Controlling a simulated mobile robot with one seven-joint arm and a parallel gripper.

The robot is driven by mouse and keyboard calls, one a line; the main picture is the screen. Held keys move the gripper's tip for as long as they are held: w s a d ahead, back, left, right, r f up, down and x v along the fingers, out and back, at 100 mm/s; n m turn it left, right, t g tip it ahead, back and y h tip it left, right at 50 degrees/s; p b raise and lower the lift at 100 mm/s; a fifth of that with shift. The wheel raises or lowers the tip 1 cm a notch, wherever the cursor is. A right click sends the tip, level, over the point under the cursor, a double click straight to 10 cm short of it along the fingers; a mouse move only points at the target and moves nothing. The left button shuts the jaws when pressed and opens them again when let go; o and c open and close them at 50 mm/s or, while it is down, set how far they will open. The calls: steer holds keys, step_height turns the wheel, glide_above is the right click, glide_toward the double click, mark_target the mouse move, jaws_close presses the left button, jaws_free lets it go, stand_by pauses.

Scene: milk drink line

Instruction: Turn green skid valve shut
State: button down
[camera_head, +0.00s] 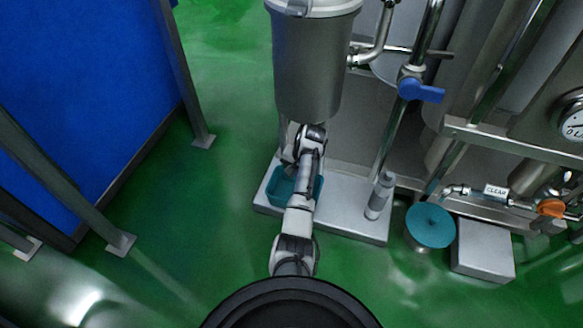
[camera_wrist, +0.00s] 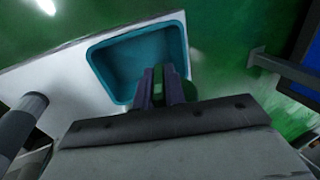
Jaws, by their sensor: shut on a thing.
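In the wrist view, my gripper (camera_wrist: 160,76) has its two dark fingers close together over the edge of a teal bin. A small green piece (camera_wrist: 158,91), which looks like the green valve handle, shows between the fingers, and they are shut on it. The rest of the valve is hidden by the fingers and the gripper body. In the head view, my arm reaches up to just below a grey cylindrical vessel (camera_head: 312,62). My fingers and the green valve cannot be made out there, so the handle's angle is unclear.
The teal bin (camera_head: 272,192) stands on a pale skid base (camera_head: 345,222) below my arm. A grey cylinder (camera_head: 380,196) stands on the base's right. Pipes with a blue-handled valve (camera_head: 421,90) and an orange-handled valve (camera_head: 551,207) are at right. Green floor is open at left.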

steer(key=y, duration=0.2)
steer(key=shift+d+t+y, duration=0.15)
steer(key=shift+t+y, duration=0.25)
steer(key=y, duration=0.1)
steer(key=y+b, duration=0.1)
steer(key=t+y, duration=0.1)
steer(key=shift+f+y, duration=0.25)
steer(key=shift+y, duration=0.05)
steer(key=t+y+b, duration=0.1)
steer(key=y+b, duration=0.2)
steer(key=b, duration=0.1)
steer(key=shift+f+y+b, duration=0.15)
steer(key=shift+y+b, duration=0.2)
steer(key=shift+y, duration=0.05)
steer(key=shift+r+t+y+b, duration=0.2)
steer(key=shift+t+y+b, duration=0.3)
steer(key=shift+y+b, duration=0.6)
steer(key=c, duration=1.5)
jaws_free()
steer(key=shift+o, duration=0.2)
steer(key=v, duration=0.7)
steer(key=shift+d, duration=0.25)
steer(key=shift+s, duration=0.1)
